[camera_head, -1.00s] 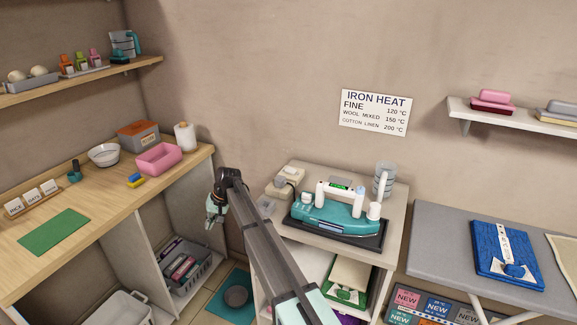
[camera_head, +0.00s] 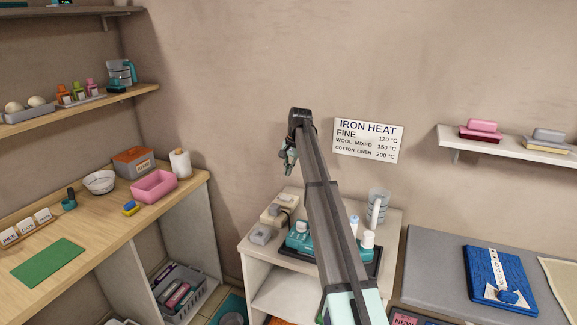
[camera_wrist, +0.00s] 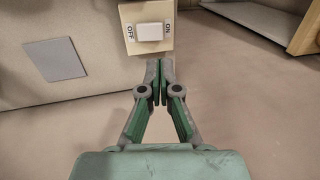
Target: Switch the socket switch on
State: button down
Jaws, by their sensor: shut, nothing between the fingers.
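The socket switch shows in the wrist view as a white rocker (camera_wrist: 149,32) on a beige plate (camera_wrist: 131,14), marked OFF at its left and ON at its right. I cannot tell which side is pressed down. In the head view a beige socket box (camera_head: 276,214) stands at the back left of the white cabinet top. My gripper (camera_head: 290,168) is above this box, pointing down. In the wrist view its fingertips (camera_wrist: 160,70) are together and empty, just below the plate in the picture. No contact with the rocker shows.
The teal iron station (camera_head: 300,240) on the same top is partly hidden behind my arm. The wall behind carries an iron heat sign (camera_head: 368,142).

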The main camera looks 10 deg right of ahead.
aim_at(282, 195)
jog(key=p+x, duration=0.3)
jog(key=x, duration=0.7)
